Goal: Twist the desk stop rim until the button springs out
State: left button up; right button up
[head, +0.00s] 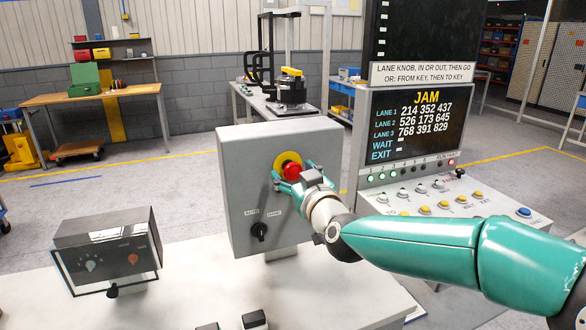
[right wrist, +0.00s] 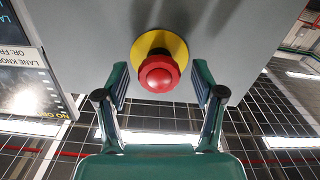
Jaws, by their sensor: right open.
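The desk stop is a red mushroom button (head: 291,171) on a yellow round plate (head: 281,160), on the front of a grey box (head: 240,200). In the right wrist view the red button (right wrist: 159,74) sits in front of its yellow plate (right wrist: 176,42). My right gripper (head: 291,181) is at the button in the head view. In the right wrist view its two fingers (right wrist: 160,90) are open, one on each side of the button, with a gap to it on both sides. My left gripper is not in view.
A black selector knob (head: 259,231) sits lower on the grey box. A small box with a clear cover (head: 108,255) stands to the left on the desk. A screen reading JAM (head: 415,125) and a sloped button panel (head: 450,205) stand to the right.

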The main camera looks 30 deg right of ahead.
jog(key=shift+w+d, duration=0.15)
jog(key=shift+w, duration=0.5)
jog(key=c, duration=1.2)
jog(key=shift+o, duration=0.2)
